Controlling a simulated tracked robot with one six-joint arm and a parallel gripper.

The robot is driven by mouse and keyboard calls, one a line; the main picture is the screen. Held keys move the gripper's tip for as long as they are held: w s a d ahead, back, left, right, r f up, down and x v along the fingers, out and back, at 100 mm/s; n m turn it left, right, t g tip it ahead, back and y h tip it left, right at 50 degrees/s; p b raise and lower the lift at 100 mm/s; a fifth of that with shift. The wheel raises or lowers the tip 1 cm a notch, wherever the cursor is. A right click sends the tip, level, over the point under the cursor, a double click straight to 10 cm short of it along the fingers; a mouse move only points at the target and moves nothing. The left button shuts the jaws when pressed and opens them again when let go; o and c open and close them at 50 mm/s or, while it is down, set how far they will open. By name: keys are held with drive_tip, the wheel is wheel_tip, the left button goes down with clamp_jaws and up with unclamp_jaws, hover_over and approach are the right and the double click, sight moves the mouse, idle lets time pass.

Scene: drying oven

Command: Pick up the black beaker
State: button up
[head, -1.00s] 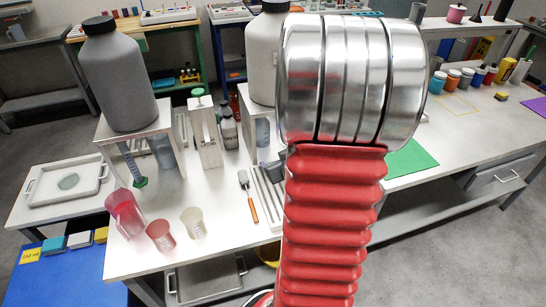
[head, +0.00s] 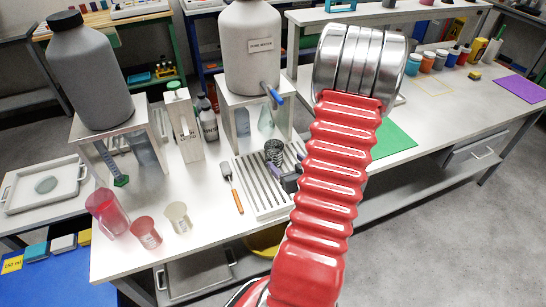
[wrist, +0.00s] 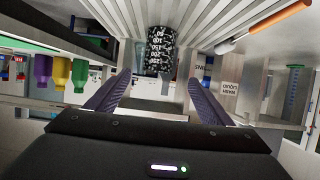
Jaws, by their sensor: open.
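The black beaker (head: 274,150) with white markings stands on the slatted draining rack (head: 250,196) on the white bench, just in front of the large water container. In the wrist view, the beaker (wrist: 161,50) appears upside down, ahead of my gripper and centred between its two purple fingers. My gripper (wrist: 160,92) is open and empty, with the fingers spread to either side and short of the beaker. In the head view, my gripper (head: 291,182) is small and mostly hidden by my red arm, close to the beaker on its near right side.
A white water container (head: 250,50) stands on a small stand behind the rack. A spatula with an orange handle (head: 237,200) lies left of the rack. Red beakers (head: 146,232) and a cream beaker (head: 178,217) stand at the bench's left front. A green mat (head: 393,139) lies to the right.

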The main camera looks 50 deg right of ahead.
sight(277, 153)
drive_tip(key=shift+x, duration=4.3)
drive_tip(key=shift+x, duration=2.6)
drive_tip(key=shift+f, duration=0.1)
drive_tip(key=shift+s, duration=0.1)
drive_tip(key=shift+c, duration=0.3)
drive_tip(key=c, duration=1.3)
drive_tip(key=shift+r, duration=0.3)
drive_tip(key=shift+r, duration=4.65)
drive_tip(key=shift+r, duration=0.1)
